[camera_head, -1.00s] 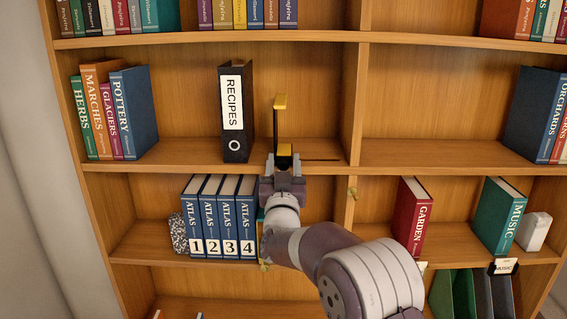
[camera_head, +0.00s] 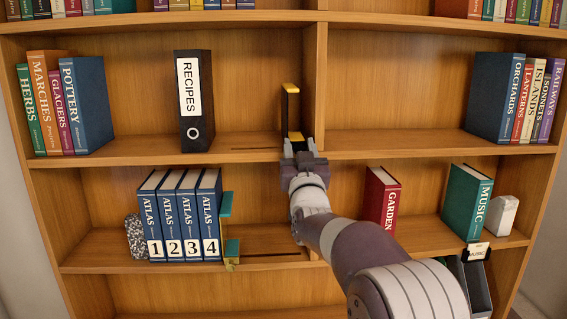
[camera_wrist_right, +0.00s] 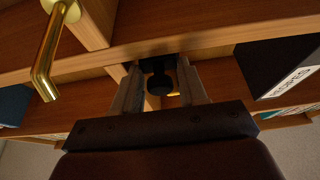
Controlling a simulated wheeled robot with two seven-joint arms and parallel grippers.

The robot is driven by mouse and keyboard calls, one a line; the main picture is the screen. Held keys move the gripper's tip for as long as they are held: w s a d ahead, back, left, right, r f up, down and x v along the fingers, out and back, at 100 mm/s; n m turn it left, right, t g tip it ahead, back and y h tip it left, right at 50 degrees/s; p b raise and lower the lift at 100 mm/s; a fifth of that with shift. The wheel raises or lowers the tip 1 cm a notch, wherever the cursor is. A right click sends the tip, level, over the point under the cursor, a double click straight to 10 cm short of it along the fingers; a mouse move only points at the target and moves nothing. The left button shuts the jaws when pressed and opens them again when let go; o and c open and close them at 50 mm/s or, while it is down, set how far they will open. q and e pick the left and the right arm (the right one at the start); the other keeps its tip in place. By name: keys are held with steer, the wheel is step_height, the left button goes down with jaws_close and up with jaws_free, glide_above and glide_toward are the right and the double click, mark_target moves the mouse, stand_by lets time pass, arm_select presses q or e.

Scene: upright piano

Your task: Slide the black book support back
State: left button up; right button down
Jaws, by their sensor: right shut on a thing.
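The black book support (camera_head: 291,112) stands upright on the middle shelf, with a yellow top edge and a yellow patch low on its front. It is close to the left side of the vertical divider. My right gripper (camera_head: 299,146) is at the shelf's front edge, shut on the support's low front part. The right wrist view shows a dark knob (camera_wrist_right: 160,84) between the fingers (camera_wrist_right: 160,92), with a bit of yellow behind. The support's base is partly hidden by the gripper. My left gripper is out of view.
A dark slot (camera_head: 255,149) runs left from the support toward the RECIPES binder (camera_head: 196,110), with bare shelf between. The divider (camera_head: 315,85) is just right. Below are the atlases (camera_head: 181,216) beside a teal support (camera_head: 231,248). A brass hook (camera_wrist_right: 47,65) shows in the wrist view.

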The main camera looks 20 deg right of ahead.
steer(key=shift+a+r, duration=0.1)
steer(key=c, duration=0.9)
jaws_free()
steer(key=shift+c, duration=0.2)
steer(key=shift+s+r, duration=0.1)
steer(key=shift+s, duration=0.15)
steer(key=b+v, duration=0.6)
steer(key=v, duration=0.6)
steer(key=shift+s+b, duration=0.25)
steer(key=shift+b, duration=0.05)
steer(key=shift+a, duration=0.1)
steer(key=shift+f, duration=0.2)
